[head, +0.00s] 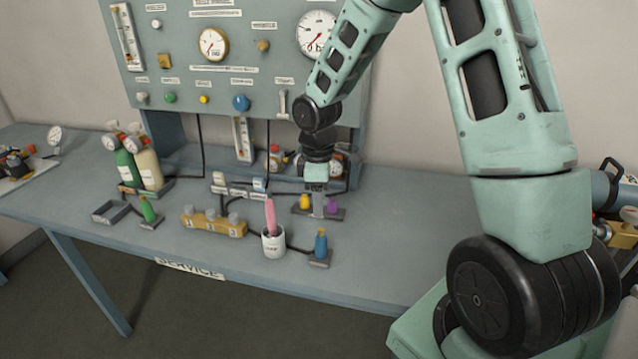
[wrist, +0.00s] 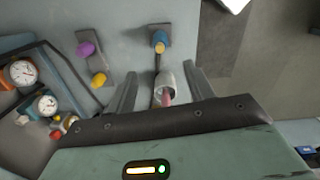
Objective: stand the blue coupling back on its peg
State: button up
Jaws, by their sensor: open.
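The blue coupling (head: 320,243) looks upright on a small grey base (head: 319,262) near the table's front edge. I cannot see a peg under it. In the wrist view the blue coupling (wrist: 160,37) shows an orange end, on its grey plate beyond the fingertips. My gripper (head: 318,210) points down, open and empty, behind the blue coupling in the head view. Its fingers look close to the yellow coupling (head: 305,202) and the purple coupling (head: 332,205). The fingers also show in the wrist view (wrist: 163,85), apart, with nothing held between them.
A white cup (head: 273,244) holding a pink item stands just left of the blue coupling. A yellow block (head: 214,225) with several grey knobs and a green coupling (head: 148,209) lie further left. The gauge panel (head: 205,60) rises behind. The table right of the blue coupling is clear.

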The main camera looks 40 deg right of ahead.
jog(key=shift+a+r, duration=0.1)
jog(key=shift+r, duration=2.1)
jog(key=s+a+r+b, duration=0.1)
jog(key=s+a, duration=0.3)
jog(key=a, duration=0.4)
jog(key=s+a+r, duration=0.2)
jog(key=s+a, duration=0.2)
jog(key=a, duration=0.3)
jog(key=s+a, duration=0.4)
jog(key=s, duration=0.4)
jog(key=s+a+m, duration=0.1)
jog(key=s+a, duration=0.4)
jog(key=s, duration=0.3)
jog(key=shift+s+r+m+y+b, duration=0.3)
jog(key=shift+y+b, duration=0.1)
jog(key=shift+b, duration=0.05)
